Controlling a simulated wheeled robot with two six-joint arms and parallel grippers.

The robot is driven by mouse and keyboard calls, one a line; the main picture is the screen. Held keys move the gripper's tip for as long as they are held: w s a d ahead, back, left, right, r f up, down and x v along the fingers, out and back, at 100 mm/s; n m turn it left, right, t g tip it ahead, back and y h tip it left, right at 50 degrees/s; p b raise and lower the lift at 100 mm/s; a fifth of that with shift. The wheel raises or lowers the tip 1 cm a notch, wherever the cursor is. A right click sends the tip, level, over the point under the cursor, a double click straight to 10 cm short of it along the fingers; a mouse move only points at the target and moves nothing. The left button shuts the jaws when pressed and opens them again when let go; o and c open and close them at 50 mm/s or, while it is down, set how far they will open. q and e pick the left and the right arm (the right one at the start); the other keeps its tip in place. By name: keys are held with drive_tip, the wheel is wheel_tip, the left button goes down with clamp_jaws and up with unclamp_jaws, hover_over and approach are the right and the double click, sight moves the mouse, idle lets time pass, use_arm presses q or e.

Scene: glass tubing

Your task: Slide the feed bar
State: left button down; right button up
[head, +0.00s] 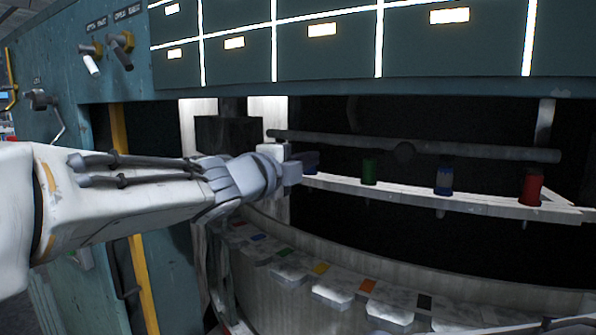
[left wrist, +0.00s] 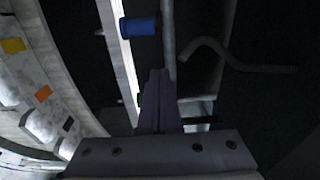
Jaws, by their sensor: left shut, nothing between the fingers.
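A long pale bar (head: 430,195), which looks like the feed bar, runs across the dark opening and carries several coloured cylinders. Among them are a green one (head: 369,171), a blue one (head: 443,178) and a red one (head: 532,187). My left gripper (head: 297,168) is shut and empty at the bar's left end, partly hiding a dark blue cylinder (head: 311,160). In the left wrist view, its closed fingers (left wrist: 160,85) lie beside the bar (left wrist: 122,55), near a blue cylinder (left wrist: 140,27). I cannot tell if they touch the bar. My right gripper is not in view.
A grey rod (head: 430,149) runs behind the bar. Below is a curved pale drum (head: 330,250) with coloured tiles. Above hangs a teal panel (head: 340,55) with lit labels; levers (head: 90,65) are on the left wall. A bent grey rod (left wrist: 210,48) shows in the wrist view.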

use_arm(q)
drive_tip(key=v, duration=0.3)
